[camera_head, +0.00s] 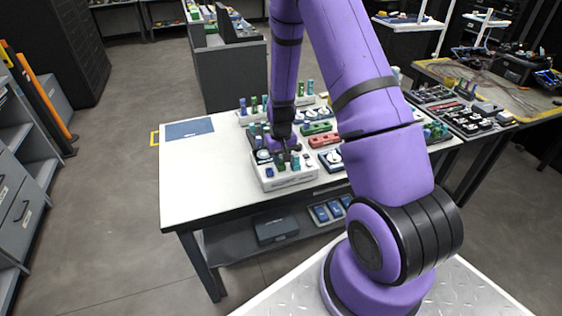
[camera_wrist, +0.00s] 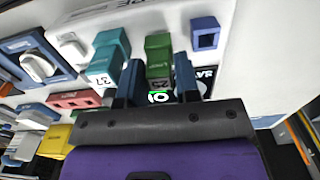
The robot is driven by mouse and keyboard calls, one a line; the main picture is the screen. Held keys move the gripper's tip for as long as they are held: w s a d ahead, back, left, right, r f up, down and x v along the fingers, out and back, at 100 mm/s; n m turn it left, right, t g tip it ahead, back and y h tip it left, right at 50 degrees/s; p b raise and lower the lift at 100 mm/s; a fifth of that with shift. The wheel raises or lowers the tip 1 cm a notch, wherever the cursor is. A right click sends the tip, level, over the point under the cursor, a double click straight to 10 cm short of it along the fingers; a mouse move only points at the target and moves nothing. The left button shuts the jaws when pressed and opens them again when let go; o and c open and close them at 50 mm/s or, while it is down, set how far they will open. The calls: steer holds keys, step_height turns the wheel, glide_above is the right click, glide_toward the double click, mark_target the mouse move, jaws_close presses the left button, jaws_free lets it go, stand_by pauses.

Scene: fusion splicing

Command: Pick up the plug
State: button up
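My gripper (camera_wrist: 158,76) shows in the wrist view with its two dark fingers apart. A green plug (camera_wrist: 158,50) stands between and just beyond the fingertips; I cannot tell whether they touch it. A teal plug (camera_wrist: 108,56) with a number label is to its left, and a blue square plug (camera_wrist: 205,33) is to its right. In the head view my gripper (camera_head: 284,150) points down over the front white tray (camera_head: 288,182), close to small plugs there. The arm hides part of this area. Which plug the task means cannot be told.
The tray sits on a white table (camera_head: 190,185) with more trays of coloured parts behind it. A blue-grey mat (camera_head: 189,129) lies at the table's far left, with clear surface in front. A workbench (camera_head: 500,100) with parts stands at right.

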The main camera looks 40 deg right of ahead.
steer(key=c, duration=0.4)
steer(key=shift+o, duration=0.2)
steer(key=shift+r, duration=0.15)
